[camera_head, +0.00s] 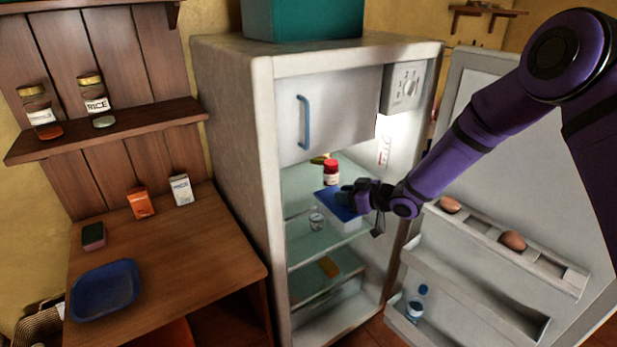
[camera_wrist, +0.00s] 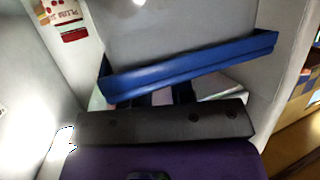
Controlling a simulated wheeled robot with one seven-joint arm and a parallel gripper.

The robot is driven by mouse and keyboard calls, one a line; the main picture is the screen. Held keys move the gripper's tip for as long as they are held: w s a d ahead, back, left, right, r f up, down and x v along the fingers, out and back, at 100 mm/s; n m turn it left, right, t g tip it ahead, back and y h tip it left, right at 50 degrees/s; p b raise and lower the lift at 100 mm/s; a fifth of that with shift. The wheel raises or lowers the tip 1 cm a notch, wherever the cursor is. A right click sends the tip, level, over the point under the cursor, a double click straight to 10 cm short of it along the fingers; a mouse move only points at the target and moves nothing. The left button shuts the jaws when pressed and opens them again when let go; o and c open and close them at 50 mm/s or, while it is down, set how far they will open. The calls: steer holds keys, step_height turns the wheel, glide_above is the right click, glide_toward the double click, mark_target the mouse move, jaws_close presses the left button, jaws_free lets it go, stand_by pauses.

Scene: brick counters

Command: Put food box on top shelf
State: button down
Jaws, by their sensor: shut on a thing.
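In the wrist view the blue rim of the box (camera_wrist: 190,68) lies just beyond my gripper (camera_wrist: 165,97), slightly tilted across the picture. Whether the box touches the shelf or hangs above it I cannot tell. My gripper hides its right end.
A red jar (camera_head: 332,172) stands behind the box and a small glass jar (camera_head: 316,217) in front. The freezer door (camera_head: 335,112) is above; the open fridge door (camera_head: 480,262) with eggs is at right.

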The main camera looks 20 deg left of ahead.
mark_target(321, 194)
steer(key=shift+w+a+r, duration=0.15)
steer(key=shift+a+r, duration=0.05)
steer(key=shift+a, duration=0.25)
steer(key=r+x, duration=0.1)
steer(key=x, duration=1.1)
steer(key=a+r+x, duration=0.1)
steer(key=x, duration=0.5)
steer(key=shift+a+r, duration=0.15)
steer(key=shift+r, duration=0.15)
steer(key=c, duration=1)
jaws_free()
steer(key=shift+f, duration=0.1)
steer(key=shift+o, duration=0.2)
steer(key=v, duration=1.2)
steer(key=shift+w, duration=0.1)
